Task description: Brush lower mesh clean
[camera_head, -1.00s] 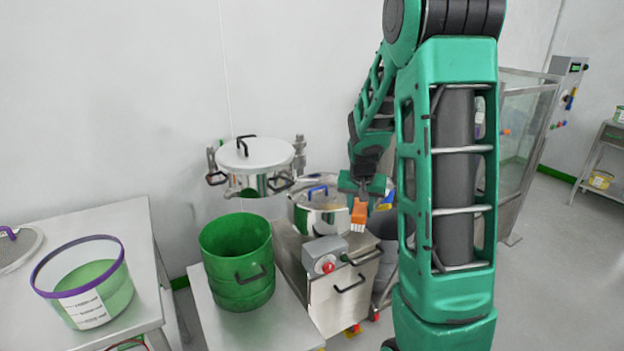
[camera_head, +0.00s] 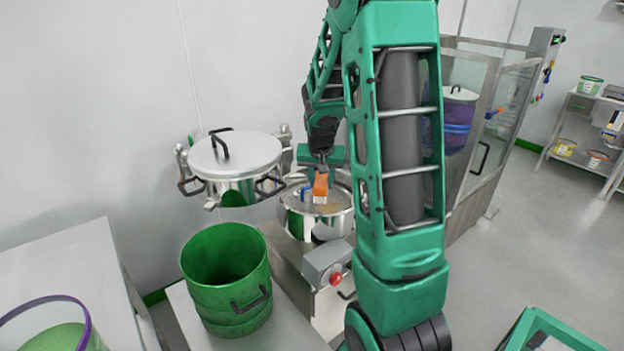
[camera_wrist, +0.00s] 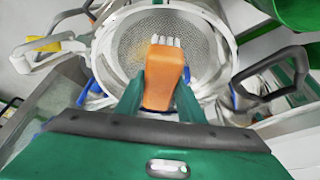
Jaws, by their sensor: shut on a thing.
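My gripper (camera_head: 320,172) is shut on an orange brush (camera_head: 321,186) with pale bristles. In the wrist view the brush (camera_wrist: 163,80) sits between my two green fingers, bristles pointing away from me. Beyond it lies a round grey mesh (camera_wrist: 195,38) inside a pale metal rim, with a yellowish patch left of the brush. In the head view the brush is over the open top of a steel vessel (camera_head: 308,222) on the machine. I cannot tell whether the bristles touch the mesh.
A lidded steel pot (camera_head: 235,155) with black handles is left of my gripper. A green drum (camera_head: 226,275) stands in front on a steel table. A grey box with a red button (camera_head: 328,265) is close below the vessel. A glazed enclosure (camera_head: 490,120) stands right.

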